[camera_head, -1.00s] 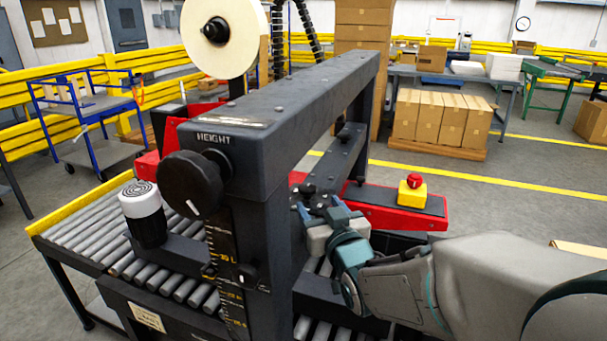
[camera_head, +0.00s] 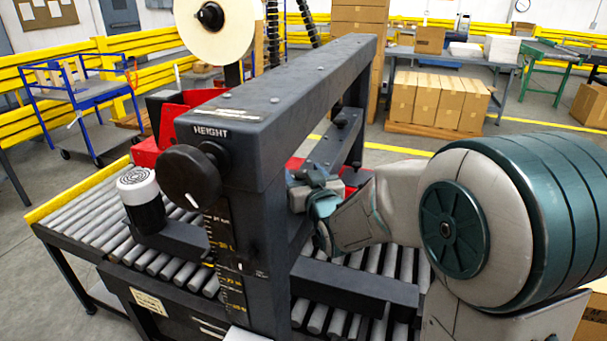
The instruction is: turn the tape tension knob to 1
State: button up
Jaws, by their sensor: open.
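No knob labelled tape tension can be made out. The black knob (camera_head: 190,178) at the front of the machine is marked HEIGHT, and its white pointer line points down and right. The large tape roll (camera_head: 221,22) stands behind the machine's top beam (camera_head: 285,85). My gripper (camera_head: 308,182) is behind the front post, near the inner red and black part of the machine. Its fingers are small and partly hidden by the post, and I see nothing held between them. Whether it touches anything there cannot be told.
A roller conveyor (camera_head: 95,215) runs under the machine. A black motor with a white cap (camera_head: 141,197) stands beside the post (camera_head: 262,235). A height scale (camera_head: 222,255) is on the post. My arm fills the right side. Open floor lies beyond, before the stacked cartons (camera_head: 440,100).

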jog(key=c, duration=0.9)
jog(key=shift+d+n+y, duration=0.1)
jog(key=shift+n+y, duration=0.2)
jog(key=shift+y, duration=0.2)
jog(key=shift+n+g+y, duration=1.1)
jog(key=shift+n+y, duration=0.3)
jog(key=shift+y, duration=0.6)
jog(key=n+g+y+p, duration=0.3)
jog(key=n+g+y, duration=0.1)
jog(key=y, duration=0.1)
jog(key=shift+w+r+n+g, duration=0.1)
jog(key=shift+r+n+g, duration=0.05)
jog(key=shift+n+g, duration=0.2)
jog(key=n+g+y+p, duration=0.1)
jog(key=n+g+p, duration=0.1)
jog(key=n+g, duration=0.1)
jog(key=n+g+y+p, duration=0.2)
jog(key=n+g, duration=0.1)
jog(key=g, duration=0.3)
jog(key=shift+g+p, duration=0.25)
jog(key=shift+p, duration=0.1)
jog(key=n+g+p, duration=0.1)
jog(key=n+g, duration=0.2)
jog(key=g, duration=0.2)
jog(key=shift+n, duration=0.35)
jog(key=shift+n+g+h+p, duration=0.85)
jog(key=shift+n+g, duration=0.65)
jog(key=shift+g, duration=0.9)
jog(key=shift+h, duration=0.25)
